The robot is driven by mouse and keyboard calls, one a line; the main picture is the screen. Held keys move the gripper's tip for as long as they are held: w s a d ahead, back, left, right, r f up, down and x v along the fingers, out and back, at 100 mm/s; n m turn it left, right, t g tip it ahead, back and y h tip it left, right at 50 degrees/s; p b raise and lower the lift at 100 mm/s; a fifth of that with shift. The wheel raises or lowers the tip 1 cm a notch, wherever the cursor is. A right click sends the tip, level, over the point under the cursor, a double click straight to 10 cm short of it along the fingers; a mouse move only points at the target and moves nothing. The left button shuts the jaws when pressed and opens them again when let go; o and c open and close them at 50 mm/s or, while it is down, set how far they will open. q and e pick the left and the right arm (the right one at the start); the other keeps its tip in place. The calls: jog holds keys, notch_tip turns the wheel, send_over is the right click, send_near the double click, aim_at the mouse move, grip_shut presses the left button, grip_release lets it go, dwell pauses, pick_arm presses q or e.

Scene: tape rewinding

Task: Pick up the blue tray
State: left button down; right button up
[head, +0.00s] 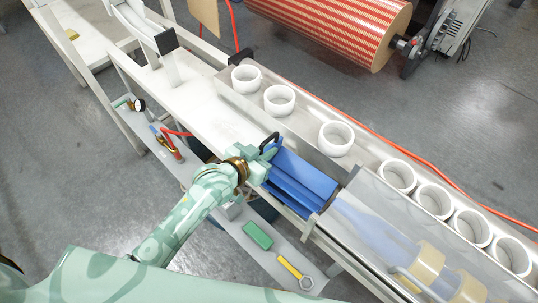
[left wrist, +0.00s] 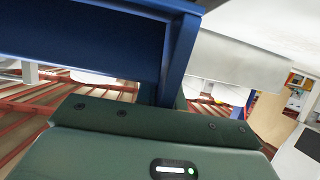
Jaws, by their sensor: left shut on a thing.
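The blue tray (head: 303,180) lies along the conveyor line in the middle of the head view, its ridged inside facing up. My left gripper (head: 268,152) is at the tray's left end, shut on it; the arm and gripper body hide part of that end. In the left wrist view the tray's blue wall (left wrist: 85,38) fills the upper left, close in front of the green gripper body. The fingertips are hard to make out there. My right gripper is not in view.
White tape rings (head: 337,138) stand in a row along the bench behind the tray. A clear-covered section (head: 385,225) is right of the tray. A striped roll (head: 335,25) is at the back.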

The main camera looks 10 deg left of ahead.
aim_at(269, 138)
pick_arm(q)
notch_tip(269, 138, up, 15)
jog(key=p, duration=0.6)
jog(key=shift+m+t+h, duration=0.3)
jog(key=shift+t+h, duration=0.2)
jog(key=shift+h, duration=0.4)
jog(key=f+b, duration=0.4)
jog(key=f, duration=0.1)
jog(key=w+f+b, duration=0.1)
jog(key=f+b, duration=0.1)
jog(key=shift+w+d+f, duration=0.1)
jog(key=shift+d+f, duration=0.05)
jog(key=shift+f, duration=0.15)
jog(key=shift+r, duration=0.3)
jog(key=shift+d+f+b, duration=0.1)
jog(key=shift+f+b, duration=0.2)
notch_tip(269, 138, down, 5)
jog(key=b, duration=0.5)
jog(key=shift+r, duration=0.1)
jog(key=shift+f+b, duration=0.5)
jog(key=shift+f, duration=0.95)
jog(key=shift+p, duration=0.4)
